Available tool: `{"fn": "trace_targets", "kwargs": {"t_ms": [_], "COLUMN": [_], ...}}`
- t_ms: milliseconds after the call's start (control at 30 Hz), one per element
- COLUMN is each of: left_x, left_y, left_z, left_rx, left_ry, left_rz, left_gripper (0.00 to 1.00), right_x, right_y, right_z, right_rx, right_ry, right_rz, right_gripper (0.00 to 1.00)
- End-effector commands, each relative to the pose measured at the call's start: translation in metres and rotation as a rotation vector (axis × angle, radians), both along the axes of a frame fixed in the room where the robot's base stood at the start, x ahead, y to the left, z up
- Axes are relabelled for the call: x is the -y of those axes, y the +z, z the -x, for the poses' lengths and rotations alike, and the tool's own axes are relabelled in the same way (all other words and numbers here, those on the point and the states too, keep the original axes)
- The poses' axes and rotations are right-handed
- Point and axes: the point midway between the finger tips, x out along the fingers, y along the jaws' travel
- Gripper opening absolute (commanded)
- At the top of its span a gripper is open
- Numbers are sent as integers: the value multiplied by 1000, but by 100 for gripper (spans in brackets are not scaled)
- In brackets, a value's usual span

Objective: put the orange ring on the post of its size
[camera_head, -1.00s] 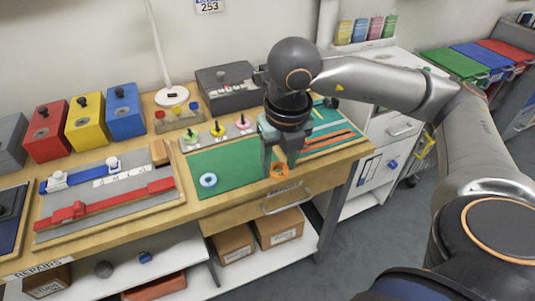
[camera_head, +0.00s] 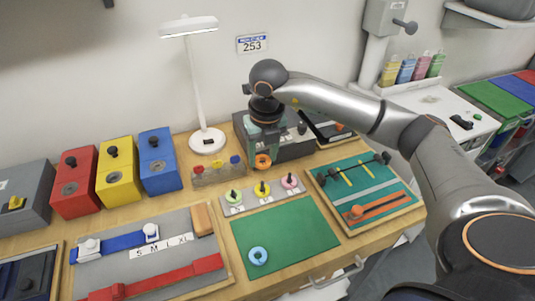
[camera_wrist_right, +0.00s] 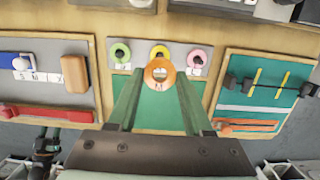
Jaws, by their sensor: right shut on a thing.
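My right gripper (camera_head: 264,143) is shut on the orange ring (camera_head: 263,161) and holds it in the air, fingers pointing down. In the right wrist view the orange ring (camera_wrist_right: 160,73) shows between the fingertips. A grey plate (camera_head: 246,208) bears three dark-tipped posts. A green ring (camera_head: 234,198) surrounds the left post, a yellow one (camera_head: 262,190) the middle post and a pink one (camera_head: 289,182) the right post. In the wrist view the orange ring appears just in front of the middle post. A light blue ring (camera_head: 258,256) lies on the green mat (camera_head: 300,230).
A board with a blue and a red slider (camera_head: 160,260) lies at left. A green board with bars (camera_head: 365,195) lies at right. A lamp (camera_head: 207,140) and a grey box (camera_head: 290,145) stand behind. The green mat is mostly clear.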

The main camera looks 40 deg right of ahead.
Motion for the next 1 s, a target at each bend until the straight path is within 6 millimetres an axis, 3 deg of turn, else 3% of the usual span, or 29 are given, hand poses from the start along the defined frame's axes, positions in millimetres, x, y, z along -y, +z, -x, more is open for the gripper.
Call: {"fn": "trace_targets", "kwargs": {"t_ms": [333, 800, 1000], "left_x": [0, 0, 0], "left_y": [-8, -40, -46], "left_z": [4, 5, 5], "left_rx": [-8, -11, -11], "left_ry": [0, -1, -1], "left_rz": [0, -1, -1], "left_gripper": [55, 55, 55], "right_x": [2, 2, 2], "right_y": [-13, -57, -65], "right_z": [-3, -3, -3], "right_rx": [-3, -3, -3], "right_ry": [2, 1, 1], "right_rz": [4, 4, 4], "right_gripper": [0, 0, 0]}}
